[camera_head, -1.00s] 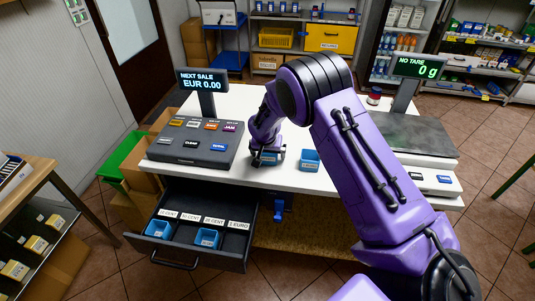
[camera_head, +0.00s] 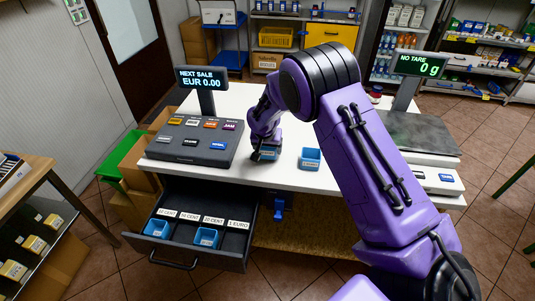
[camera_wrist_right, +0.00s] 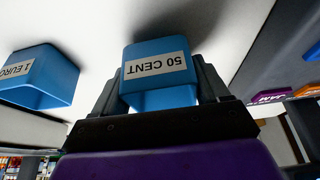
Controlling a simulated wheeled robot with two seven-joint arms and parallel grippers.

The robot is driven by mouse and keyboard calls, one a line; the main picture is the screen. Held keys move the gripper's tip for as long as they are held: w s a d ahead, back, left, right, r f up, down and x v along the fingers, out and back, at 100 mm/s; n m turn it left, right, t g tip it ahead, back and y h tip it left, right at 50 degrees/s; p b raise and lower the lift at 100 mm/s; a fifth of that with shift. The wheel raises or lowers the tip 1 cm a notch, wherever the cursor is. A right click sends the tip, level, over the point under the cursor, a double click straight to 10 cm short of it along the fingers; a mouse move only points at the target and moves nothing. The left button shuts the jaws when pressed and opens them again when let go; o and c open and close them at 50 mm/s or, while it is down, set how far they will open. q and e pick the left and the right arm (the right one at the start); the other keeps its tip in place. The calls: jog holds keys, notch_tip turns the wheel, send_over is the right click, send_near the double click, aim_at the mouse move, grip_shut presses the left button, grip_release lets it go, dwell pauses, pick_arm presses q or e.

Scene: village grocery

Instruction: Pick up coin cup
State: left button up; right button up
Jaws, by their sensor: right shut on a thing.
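My right gripper (camera_head: 262,155) is shut on a blue coin cup (camera_head: 268,154) at the front of the white counter. In the right wrist view the cup (camera_wrist_right: 158,88) sits between the two fingers, and its label reads 50 CENT. A second blue cup (camera_head: 310,158) stands on the counter just to the right; the right wrist view shows it (camera_wrist_right: 38,78) with a 1 EURO label. Two more blue cups, one at the left (camera_head: 157,228) and one near the middle (camera_head: 206,238), sit in the open drawer. I cannot tell whether the held cup touches the counter. My left gripper is not in view.
The open drawer (camera_head: 236,243) has labelled compartments below the counter (camera_head: 290,178). The cash register (camera_head: 192,141) with its keys stands to the left of my gripper. A scale (camera_head: 420,134) stands on the right. A wooden table (camera_head: 28,172) is at the far left.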

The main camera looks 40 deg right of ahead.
aim_at(269, 149)
jog(key=v, duration=0.2)
jog(key=s+b+v, duration=0.1)
jog(key=v, duration=0.5)
jog(key=shift+s+a+f+b, duration=0.3)
jog(key=shift+s+b, duration=0.1)
jog(key=s+a+r+b, duration=0.2)
jog(key=s+a+r, duration=0.25)
jog(key=s, duration=0.35)
jog(key=w+a+f+n+t+y, duration=0.1)
jog(key=a+f+n+y, duration=0.1)
jog(key=a+f+n, duration=0.2)
jog(key=shift+w+a+n+b, duration=0.4)
jog(key=shift+a+n, duration=0.4)
jog(key=shift+n, duration=0.1)
jog(key=a+f+n, duration=0.1)
jog(key=a+f, duration=0.1)
jog(key=s+a+f+n+b, duration=0.1)
jog(key=a+f, duration=0.1)
jog(key=a, duration=0.1)
jog(key=a+f+n+y, duration=0.1)
jog(key=a+f, duration=0.1)
jog(key=shift+s+a+f+b, duration=0.15)
jog(key=shift+s+f+b, duration=0.05)
jog(key=shift+s+b, duration=0.2)
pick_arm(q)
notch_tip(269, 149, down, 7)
pick_arm(e)
jog(key=shift+s+f, duration=0.1)
jog(key=shift+s, duration=0.05)
